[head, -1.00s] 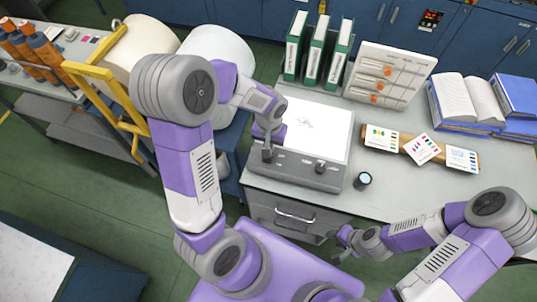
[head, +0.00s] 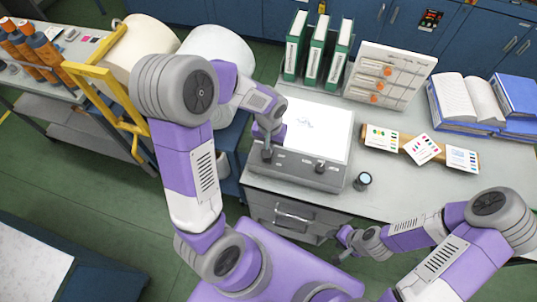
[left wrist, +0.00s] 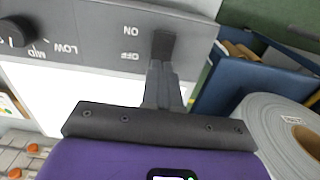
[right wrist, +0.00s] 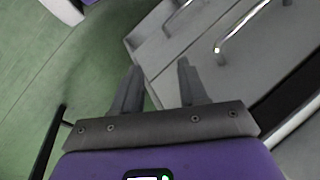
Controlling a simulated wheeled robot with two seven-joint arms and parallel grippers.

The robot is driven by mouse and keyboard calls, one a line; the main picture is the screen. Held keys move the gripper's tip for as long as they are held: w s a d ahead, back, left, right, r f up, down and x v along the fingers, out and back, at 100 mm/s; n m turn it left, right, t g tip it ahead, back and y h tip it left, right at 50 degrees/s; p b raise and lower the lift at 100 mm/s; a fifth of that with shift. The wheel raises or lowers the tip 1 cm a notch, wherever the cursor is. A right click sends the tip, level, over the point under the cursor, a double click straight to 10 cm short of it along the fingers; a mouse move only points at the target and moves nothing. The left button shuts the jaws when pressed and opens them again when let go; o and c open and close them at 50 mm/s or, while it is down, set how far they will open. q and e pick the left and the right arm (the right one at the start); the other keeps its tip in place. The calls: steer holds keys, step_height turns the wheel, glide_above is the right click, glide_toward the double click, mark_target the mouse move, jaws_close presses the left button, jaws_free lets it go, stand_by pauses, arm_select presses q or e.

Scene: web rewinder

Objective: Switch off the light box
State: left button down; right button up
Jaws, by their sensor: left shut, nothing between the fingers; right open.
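The light box (head: 313,135) stands on the desk with a bright white top and a drawing on it. Its front panel shows upside down in the left wrist view (left wrist: 95,30), with ON and OFF labels beside a dark switch (left wrist: 164,44). My left gripper (head: 267,156) is shut and empty at the panel's left end. In the left wrist view its fingertips (left wrist: 161,68) are at the switch, on the OFF-label side; I cannot tell whether they touch it. My right gripper (right wrist: 160,75) is open and empty, low in front of the desk drawers.
A brightness knob (left wrist: 15,32) sits on the same panel. A small round loupe (head: 363,180) stands right of the box. Large rolls (head: 218,50) stand at the left.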

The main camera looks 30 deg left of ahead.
arm_select(q)
steer(key=shift+f+b, duration=0.75)
steer(key=shift+f, duration=0.15)
stand_by(0.3)
steer(key=shift+r+p, duration=2.85)
steer(key=shift+r, duration=0.75)
